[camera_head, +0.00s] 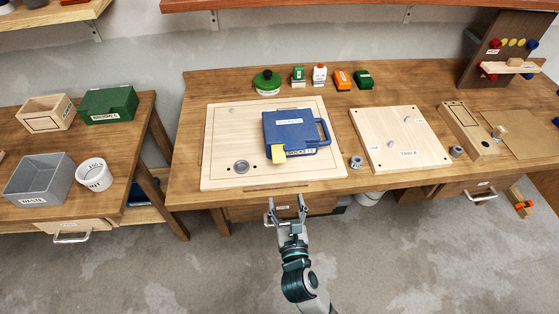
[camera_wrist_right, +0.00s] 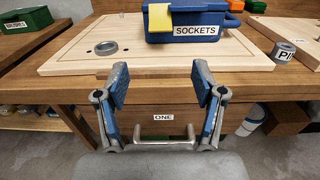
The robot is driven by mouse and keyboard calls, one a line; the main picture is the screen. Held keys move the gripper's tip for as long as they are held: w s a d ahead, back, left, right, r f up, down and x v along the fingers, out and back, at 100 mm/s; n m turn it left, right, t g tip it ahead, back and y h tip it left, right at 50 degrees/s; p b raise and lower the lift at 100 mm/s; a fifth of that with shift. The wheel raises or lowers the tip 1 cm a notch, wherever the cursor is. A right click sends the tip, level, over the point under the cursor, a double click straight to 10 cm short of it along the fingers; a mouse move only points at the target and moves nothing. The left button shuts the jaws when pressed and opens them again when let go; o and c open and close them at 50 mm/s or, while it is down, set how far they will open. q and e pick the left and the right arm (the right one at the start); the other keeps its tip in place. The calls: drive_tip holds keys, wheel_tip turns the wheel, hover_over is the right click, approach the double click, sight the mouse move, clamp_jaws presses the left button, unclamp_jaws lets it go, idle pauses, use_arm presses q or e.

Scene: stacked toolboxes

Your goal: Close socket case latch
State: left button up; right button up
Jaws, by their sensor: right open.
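The blue socket case (camera_head: 290,133), labelled SOCKETS, lies on a pale wooden board (camera_head: 225,170) on the workbench. A yellow latch (camera_head: 277,153) is at its front left edge. In the right wrist view the blue case (camera_wrist_right: 195,20) and the yellow latch flap (camera_wrist_right: 160,20) show at the top. From these views I cannot tell whether the latch is fastened. My right gripper (camera_head: 287,205) is open and empty in front of the bench edge, apart from the case; its blue-padded fingers (camera_wrist_right: 162,85) also show in the wrist view. My left gripper is not in view.
A drawer handle (camera_wrist_right: 163,138) labelled ONE is just below my right fingers. A grey ring (camera_head: 241,166) lies on the board left of the case. A second pale board (camera_head: 400,150) is to the right. Small bottles and boxes stand behind the case.

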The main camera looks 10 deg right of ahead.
sight(279, 160)
drive_tip(key=w+b, duration=0.1)
drive_tip(key=w, duration=1.3)
drive_tip(key=shift+a, duration=0.1)
drive_tip(key=shift+w, duration=0.4)
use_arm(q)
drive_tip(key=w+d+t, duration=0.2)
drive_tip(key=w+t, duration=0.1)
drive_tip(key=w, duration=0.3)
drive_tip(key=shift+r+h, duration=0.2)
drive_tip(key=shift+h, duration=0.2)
use_arm(e)
drive_tip(key=shift+c, duration=0.3)
drive_tip(key=c, duration=1.1)
drive_tip(key=shift+f+b, duration=0.1)
drive_tip(key=shift+b, duration=0.25)
drive_tip(key=shift+w+f+t+b, duration=0.25)
drive_tip(key=shift+t+b, duration=0.45)
drive_tip(key=shift+b, duration=0.4)
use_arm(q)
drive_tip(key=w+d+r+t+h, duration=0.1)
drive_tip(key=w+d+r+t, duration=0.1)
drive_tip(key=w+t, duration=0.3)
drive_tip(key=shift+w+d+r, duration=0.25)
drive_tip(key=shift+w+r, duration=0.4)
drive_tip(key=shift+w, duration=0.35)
use_arm(e)
drive_tip(key=shift+r, duration=0.1)
